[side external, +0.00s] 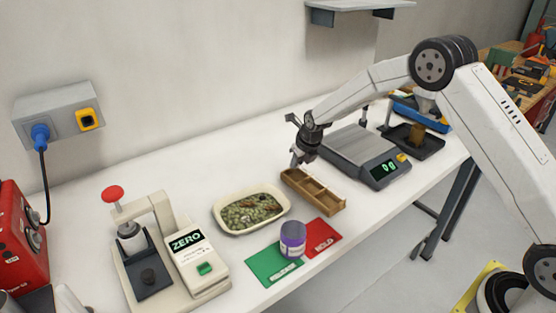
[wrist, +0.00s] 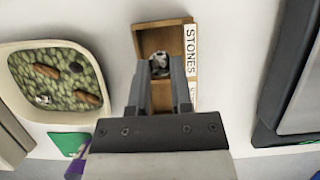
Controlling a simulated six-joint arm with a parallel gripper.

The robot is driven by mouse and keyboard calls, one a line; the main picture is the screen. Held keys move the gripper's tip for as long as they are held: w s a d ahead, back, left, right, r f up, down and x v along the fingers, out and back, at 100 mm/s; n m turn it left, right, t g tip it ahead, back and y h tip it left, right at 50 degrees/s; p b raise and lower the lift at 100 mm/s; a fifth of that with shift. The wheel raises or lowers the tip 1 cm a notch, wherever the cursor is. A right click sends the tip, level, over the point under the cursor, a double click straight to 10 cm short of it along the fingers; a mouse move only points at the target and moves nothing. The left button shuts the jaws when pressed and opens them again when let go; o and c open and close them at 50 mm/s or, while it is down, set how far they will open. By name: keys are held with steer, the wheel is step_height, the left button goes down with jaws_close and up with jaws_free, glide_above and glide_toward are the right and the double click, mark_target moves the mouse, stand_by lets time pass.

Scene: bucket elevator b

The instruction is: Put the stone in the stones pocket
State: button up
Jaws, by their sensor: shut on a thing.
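The stone (wrist: 159,62), small and mottled grey-white, is between the fingertips of my gripper (wrist: 159,72) in the wrist view. My gripper is shut on it. The wooden divided box (wrist: 148,32) lies beneath, and the stone appears over its pocket beside the "STONES" label (wrist: 190,45). The fingers hide part of the box and its other label. In the side external view my gripper (side external: 298,160) is at the far left end of the wooden box (side external: 325,203). The stone cannot be made out there, and its exact height over the pocket is unclear.
A cream dish (side external: 220,226) of green pieces stands left of the box; brown pieces and a pale stone-like one show in it in the wrist view. A scale (side external: 350,150) stands close on the right.

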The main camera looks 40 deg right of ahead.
mark_target(295, 179)
steer(key=shift+w+f, duration=0.3)
steer(key=shift+f, duration=0.05)
steer(key=shift+f, duration=0.1)
steer(key=shift+w+f, duration=0.2)
steer(key=shift+f, duration=1.5)
steer(key=shift+f, duration=0.2)
steer(key=o, duration=0.5)
steer(key=shift+r, duration=0.2)
steer(key=shift+v, duration=6)
